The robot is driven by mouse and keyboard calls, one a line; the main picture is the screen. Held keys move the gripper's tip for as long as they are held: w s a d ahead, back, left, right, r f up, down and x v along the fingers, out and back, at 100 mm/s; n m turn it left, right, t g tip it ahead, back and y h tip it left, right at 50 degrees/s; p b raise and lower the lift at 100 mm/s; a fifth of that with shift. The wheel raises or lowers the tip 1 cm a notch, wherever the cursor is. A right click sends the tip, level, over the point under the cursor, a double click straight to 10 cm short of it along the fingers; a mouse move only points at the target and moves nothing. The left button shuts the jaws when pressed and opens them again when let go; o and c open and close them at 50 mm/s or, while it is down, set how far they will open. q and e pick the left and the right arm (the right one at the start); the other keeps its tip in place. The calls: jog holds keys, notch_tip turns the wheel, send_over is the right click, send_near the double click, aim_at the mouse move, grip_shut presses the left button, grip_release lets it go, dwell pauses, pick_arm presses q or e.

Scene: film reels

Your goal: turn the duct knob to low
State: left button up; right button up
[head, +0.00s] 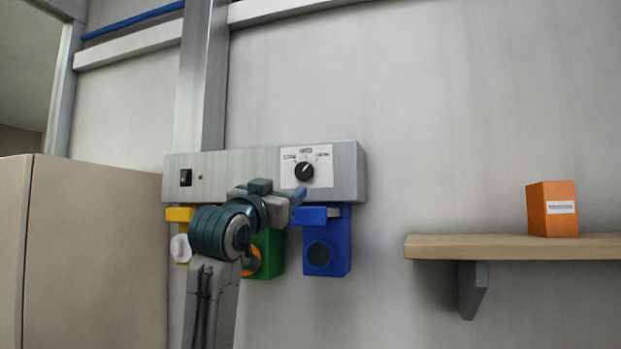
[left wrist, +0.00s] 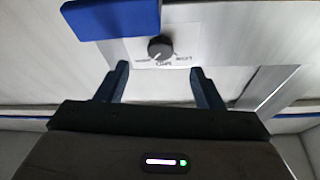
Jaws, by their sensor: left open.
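The duct knob (head: 304,171) is a round black knob on a white label plate on the grey wall panel. A light pointer mark on it seems to point to the upper right; the label words are too small to read surely. In the left wrist view the knob (left wrist: 160,49) shows upside down, ahead of the fingertips and roughly centred between them. My left gripper (head: 297,194) is just below the knob in the head view. In the left wrist view the left gripper (left wrist: 160,72) is open, with nothing between its fingers. My right gripper is not in view.
Yellow (head: 180,214), green (head: 272,255) and blue (head: 340,245) boxes hang under the grey panel (head: 235,165). A black switch (head: 186,177) is at the panel's left. A wooden shelf (head: 500,247) with an orange box (head: 553,209) is at right; a beige cabinet (head: 95,255) is at left.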

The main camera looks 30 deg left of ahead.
aim_at(303, 171)
pick_arm(q)
jog(key=w+r+p, duration=0.4)
jog(key=shift+w+a+r+p, duration=0.2)
jog(key=shift+w+a+p, duration=0.05)
jog(key=shift+w+p, duration=0.15)
jog(key=w, duration=0.1)
jog(key=w+p, duration=0.2)
jog(key=w, duration=0.1)
jog(key=shift+a+r, duration=0.25)
jog(key=shift+a, duration=0.1)
jog(key=c, duration=1)
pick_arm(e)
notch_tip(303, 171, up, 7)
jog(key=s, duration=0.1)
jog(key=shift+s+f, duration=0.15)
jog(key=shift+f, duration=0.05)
